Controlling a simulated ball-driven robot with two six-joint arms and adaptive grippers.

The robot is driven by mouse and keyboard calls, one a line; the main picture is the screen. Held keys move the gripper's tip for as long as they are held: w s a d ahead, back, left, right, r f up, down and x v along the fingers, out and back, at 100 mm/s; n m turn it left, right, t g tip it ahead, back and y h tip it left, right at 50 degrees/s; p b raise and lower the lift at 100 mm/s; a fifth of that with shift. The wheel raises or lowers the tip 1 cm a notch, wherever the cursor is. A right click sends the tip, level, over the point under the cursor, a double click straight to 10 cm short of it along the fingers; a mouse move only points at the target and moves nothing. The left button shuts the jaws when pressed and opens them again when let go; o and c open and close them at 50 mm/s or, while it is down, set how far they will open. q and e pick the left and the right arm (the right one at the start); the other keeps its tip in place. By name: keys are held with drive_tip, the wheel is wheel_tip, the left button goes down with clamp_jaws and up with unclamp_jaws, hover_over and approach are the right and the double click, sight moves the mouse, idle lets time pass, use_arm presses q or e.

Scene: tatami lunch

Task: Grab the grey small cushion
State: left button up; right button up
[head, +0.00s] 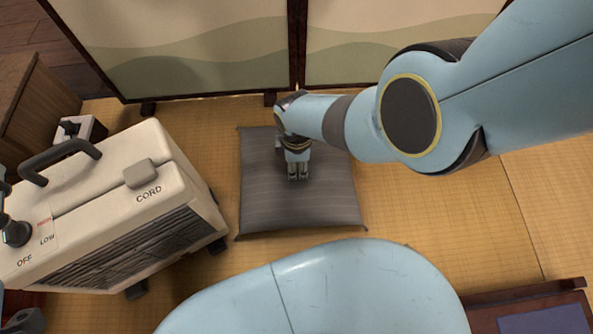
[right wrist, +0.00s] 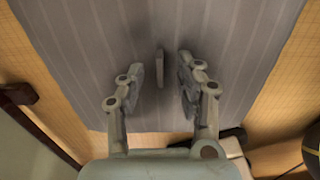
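The grey small cushion (head: 300,209) lies flat on the tatami floor in the middle of the head view. It is square with faint stripes and fills much of the right wrist view (right wrist: 100,50). My right gripper (head: 298,178) points down over the cushion's middle. In the right wrist view its two fingers (right wrist: 160,88) stand apart, one on each side of a small upright grey tab (right wrist: 160,68) on the cushion. A gap shows between the tab and each finger. Grey-blue parts show at the lower left edge of the head view, but I cannot make out left fingers.
A cream heater (head: 113,182) with a dark handle stands left of the cushion. A folding screen (head: 190,60) stands behind it, and a wooden cabinet (head: 38,108) is at far left. A dark low table (head: 490,315) is at lower right. Bare tatami (head: 440,220) lies right of the cushion.

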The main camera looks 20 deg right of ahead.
use_arm(q)
drive_tip(key=r, duration=0.1)
drive_tip(key=w+r+t, duration=0.1)
drive_tip(key=r, duration=0.1)
drive_tip(key=r+t, duration=0.1)
drive_tip(key=r, duration=0.1)
drive_tip(key=shift+w+d+m+h+b, duration=0.3)
drive_tip(key=shift+w+h, duration=0.1)
use_arm(e)
drive_tip(key=shift+f, duration=0.5)
clamp_jaws()
